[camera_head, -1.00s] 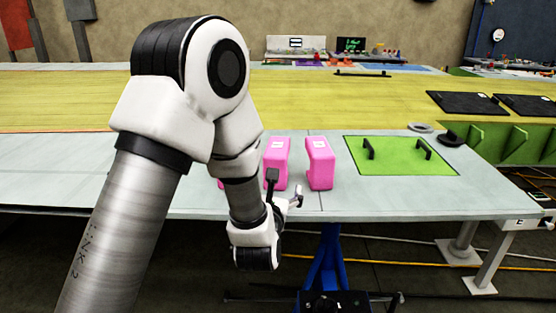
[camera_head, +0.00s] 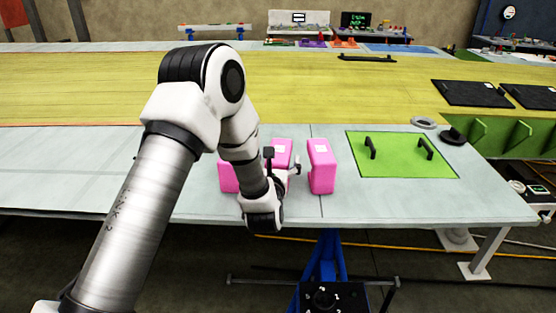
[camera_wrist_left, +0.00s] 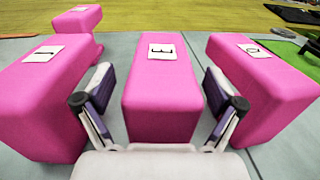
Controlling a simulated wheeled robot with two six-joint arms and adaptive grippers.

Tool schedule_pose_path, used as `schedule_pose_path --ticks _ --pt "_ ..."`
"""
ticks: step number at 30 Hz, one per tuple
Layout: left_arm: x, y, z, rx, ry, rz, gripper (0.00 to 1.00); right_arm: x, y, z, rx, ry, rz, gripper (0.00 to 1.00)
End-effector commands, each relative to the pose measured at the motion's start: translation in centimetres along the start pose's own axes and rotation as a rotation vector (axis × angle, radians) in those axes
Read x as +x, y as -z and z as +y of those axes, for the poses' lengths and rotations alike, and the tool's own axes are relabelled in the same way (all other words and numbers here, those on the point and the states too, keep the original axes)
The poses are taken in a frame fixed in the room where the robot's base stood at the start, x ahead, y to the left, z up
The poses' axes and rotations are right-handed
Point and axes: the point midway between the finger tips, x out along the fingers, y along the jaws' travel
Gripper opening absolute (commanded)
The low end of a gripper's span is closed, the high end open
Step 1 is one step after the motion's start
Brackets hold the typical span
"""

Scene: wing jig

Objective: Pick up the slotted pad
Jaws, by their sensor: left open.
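Pink pads stand on the pale bench top. The middle pad (camera_head: 281,148), with a white label reading like E, is straight ahead in the left wrist view (camera_wrist_left: 158,100). A left pad (camera_head: 228,178) and a right pad (camera_head: 321,170) flank it; the wrist view also shows the left one (camera_wrist_left: 50,100) and the right one (camera_wrist_left: 262,95). I cannot make out a slot on any of them. My left gripper (camera_wrist_left: 158,82) is open, with one finger on each side of the middle pad's near end, in the gaps beside its neighbours. In the head view the gripper (camera_head: 285,172) is partly hidden.
A further pink piece (camera_wrist_left: 78,18) shows behind the left pad. A green plate (camera_head: 400,160) with two black handles lies to the right. Black ring (camera_head: 452,137) and grey ring (camera_head: 423,122) lie beyond it. The bench's front edge is close to my arm.

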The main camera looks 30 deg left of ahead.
Motion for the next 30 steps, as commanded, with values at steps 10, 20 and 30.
schedule_pose_path --ticks 10,20,30 --pt "-0.1 0.1 0.0 0.001 0.001 0.001 0.28 0.1 0.0 0.0 0.0 0.0 -0.001 1.0" --pt "-0.1 0.0 0.0 0.001 0.0 0.001 0.28 0.2 0.0 0.0 0.0 0.0 0.0 1.0" --pt "-0.1 -5.8 0.0 -0.004 0.0 -0.007 0.28 2.4 0.0 0.0 0.0 0.0 -0.001 1.0"
